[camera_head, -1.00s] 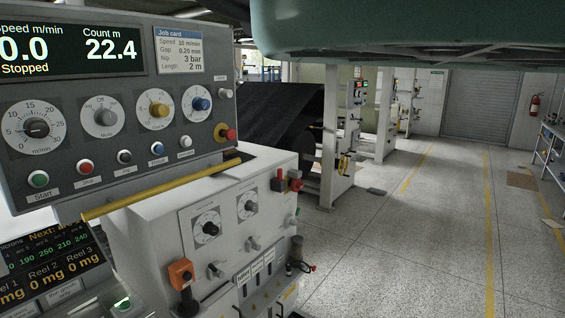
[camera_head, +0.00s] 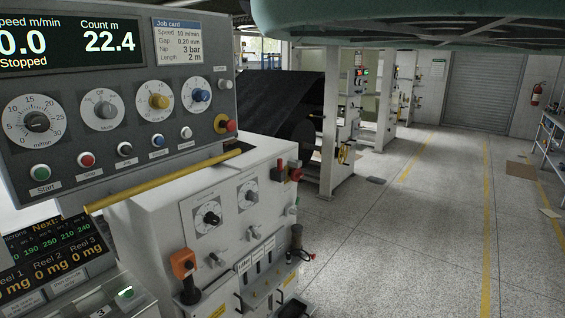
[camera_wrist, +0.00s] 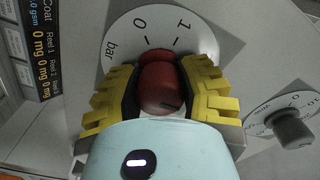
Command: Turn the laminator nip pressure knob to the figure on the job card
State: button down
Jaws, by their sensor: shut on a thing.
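The nip pressure knob (camera_wrist: 160,88) is red and sits on a white round dial (camera_wrist: 119,29) marked 0, 1 and bar in the wrist view. My gripper (camera_wrist: 160,91), with yellow ribbed fingers, is shut on the knob from both sides. A dark line shows on the knob's lower right, but I cannot tell which figure it stands at. The rest of the scale is hidden by my gripper. The job card (camera_head: 180,41) in the head view reads Nip 3 bar, Gap 0.20 mm, Speed 10 m/min, Length 2 m. My gripper is not visible in the head view.
A grey knob on another white dial (camera_wrist: 292,128) is close right of my gripper. In the head view a panel (camera_head: 117,124) carries several dials and buttons, with a yellow bar (camera_head: 160,183) below.

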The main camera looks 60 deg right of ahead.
jog(key=c, duration=0.5)
grip_release()
jog(key=shift+r, duration=0.1)
notch_tip(320, 180, up, 2)
jog(key=shift+d+r, duration=0.1)
notch_tip(320, 180, up, 6)
jog(key=shift+r, duration=0.85)
jog(key=shift+o, duration=0.2)
